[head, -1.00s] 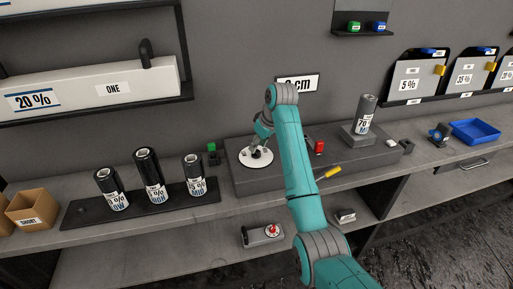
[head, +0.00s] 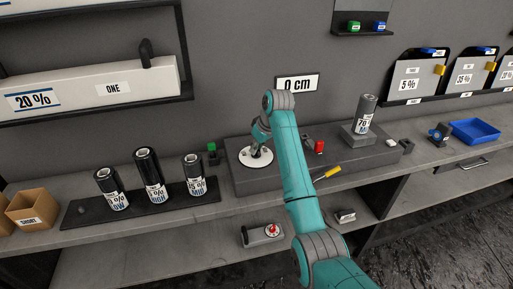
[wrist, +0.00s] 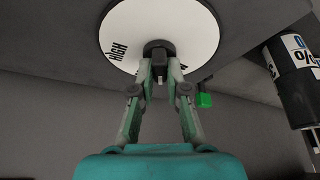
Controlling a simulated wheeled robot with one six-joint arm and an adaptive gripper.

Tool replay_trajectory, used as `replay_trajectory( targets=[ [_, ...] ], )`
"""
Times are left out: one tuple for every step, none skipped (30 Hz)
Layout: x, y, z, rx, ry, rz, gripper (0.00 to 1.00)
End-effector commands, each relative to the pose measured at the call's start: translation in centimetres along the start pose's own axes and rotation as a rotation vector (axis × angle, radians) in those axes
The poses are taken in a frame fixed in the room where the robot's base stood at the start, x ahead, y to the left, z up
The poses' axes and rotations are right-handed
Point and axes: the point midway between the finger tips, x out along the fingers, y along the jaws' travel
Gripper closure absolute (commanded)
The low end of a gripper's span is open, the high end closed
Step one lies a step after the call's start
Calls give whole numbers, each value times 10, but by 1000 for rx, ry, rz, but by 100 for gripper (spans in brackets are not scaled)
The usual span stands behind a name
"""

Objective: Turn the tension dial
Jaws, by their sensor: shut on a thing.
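The tension dial is a white disc (head: 247,160) with a dark knob (wrist: 159,46) at its centre, set on the left part of the grey bench block. In the wrist view the disc (wrist: 196,28) shows the word HIGH at its left. My gripper (wrist: 159,70) is shut on the dark knob, with one finger on each side of it. In the head view my gripper (head: 260,148) is over the disc and partly covers it. The rest of the disc's marks are cut off or hidden.
A green button (head: 212,148) is left of the dial, and a red block (head: 319,146) is to its right. Several black film rolls (head: 151,176) stand on a dark tray at the left. A yellow-handled tool (head: 330,173) lies at the block's front edge.

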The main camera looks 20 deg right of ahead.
Motion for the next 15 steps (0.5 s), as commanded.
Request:
replay_trajectory(
  targets=[
    [0,0,0,6,0,2,100],
    [0,0,0,12,0,5,100],
    [0,-1,0,21,0,9,100],
    [0,-1,0,31,0,13,100],
    [0,-1,0,43,0,18,100],
    [0,-1,0,59,0,25,100],
    [0,-1,0,75,0,32,100],
    [0,-1,0,90,0,38,100],
    [0,-2,0,113,0,47,100],
    [1,-1,0,133,-1,55,100],
    [1,-1,0,151,-1,63,100],
    [1,-2,0,177,0,74,100],
    [1,-1,0,198,0,82,100],
    [1,-1,0,218,0,91,100],
    [0,-1,0,243,0,101,100]
  ],
)
